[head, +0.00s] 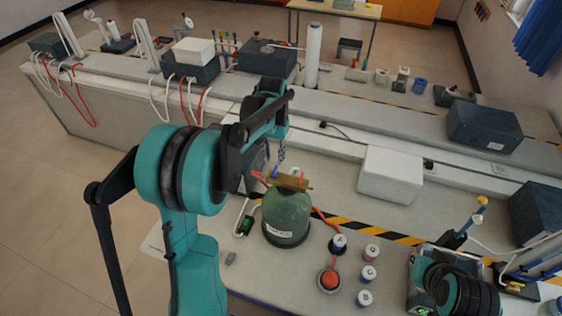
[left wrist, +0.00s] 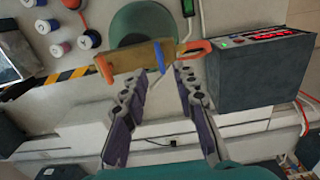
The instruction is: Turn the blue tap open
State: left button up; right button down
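The blue tap (head: 275,172) is a small blue lever on a brass block (head: 291,183) on top of a green rounded vessel (head: 286,218). In the left wrist view the blue tap (left wrist: 158,56) points toward my gripper, along the front of the brass block (left wrist: 135,62). An orange lever (left wrist: 104,69) is at the block's left end and an orange loop (left wrist: 194,48) at its right. My left gripper (head: 279,158) is close to the block; the left wrist view shows its fingers (left wrist: 161,76) apart, with the tap's tip near the gap between them. Contact is unclear.
A dark box with a red display (left wrist: 262,70) stands close right of the fingers in the left wrist view. A white box (head: 390,175) stands farther right.

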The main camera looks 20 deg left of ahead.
aim_at(275, 170)
pick_arm(q)
notch_tip(275, 170, down, 5)
jog(key=shift+w+f, duration=0.15)
jog(key=shift+f, duration=0.45)
grip_shut()
